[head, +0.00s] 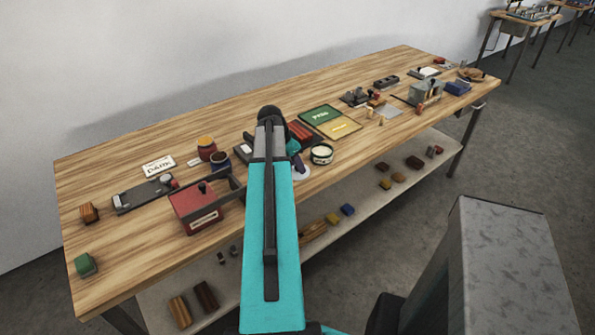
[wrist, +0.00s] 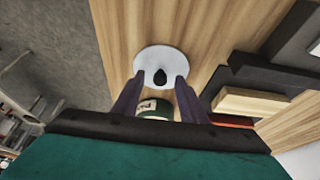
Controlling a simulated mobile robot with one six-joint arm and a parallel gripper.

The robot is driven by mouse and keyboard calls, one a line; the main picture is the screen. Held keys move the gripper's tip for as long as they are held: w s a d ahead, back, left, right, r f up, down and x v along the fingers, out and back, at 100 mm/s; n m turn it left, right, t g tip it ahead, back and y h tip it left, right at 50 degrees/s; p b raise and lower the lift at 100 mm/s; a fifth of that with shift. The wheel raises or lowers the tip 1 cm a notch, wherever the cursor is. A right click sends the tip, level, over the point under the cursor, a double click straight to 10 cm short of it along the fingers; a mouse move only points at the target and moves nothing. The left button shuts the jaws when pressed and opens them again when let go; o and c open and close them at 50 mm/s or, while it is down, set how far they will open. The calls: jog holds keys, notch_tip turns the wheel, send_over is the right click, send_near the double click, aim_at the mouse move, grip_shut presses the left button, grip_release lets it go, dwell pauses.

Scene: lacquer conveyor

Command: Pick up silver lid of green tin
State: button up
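The silver lid (wrist: 146,62), a pale round disc with a dark knob (wrist: 160,75), shows in the wrist view just beyond my fingertips. In the head view the lid (head: 302,174) is near the table's front edge, partly hidden by my gripper. The green tin (head: 321,153), dark with a pale top and label, stands just right of it; part of it shows between my fingers in the wrist view (wrist: 154,113). My gripper (wrist: 159,78) is open, its purple fingers on either side of the knob in the picture, with gaps. I cannot tell whether they reach the knob's height.
Green and yellow panels (head: 320,115) lie behind the tin. A lower shelf (head: 370,205) holds several small blocks. The wooden table's (head: 110,160) back left is largely clear.

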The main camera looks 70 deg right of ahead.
grip_shut()
jog(key=shift+r, duration=0.1)
dwell(0.3)
notch_tip(320, 180, up, 10)
jog(key=b, duration=0.2)
dwell(0.6)
jog(key=shift+w, duration=0.1)
dwell(0.5)
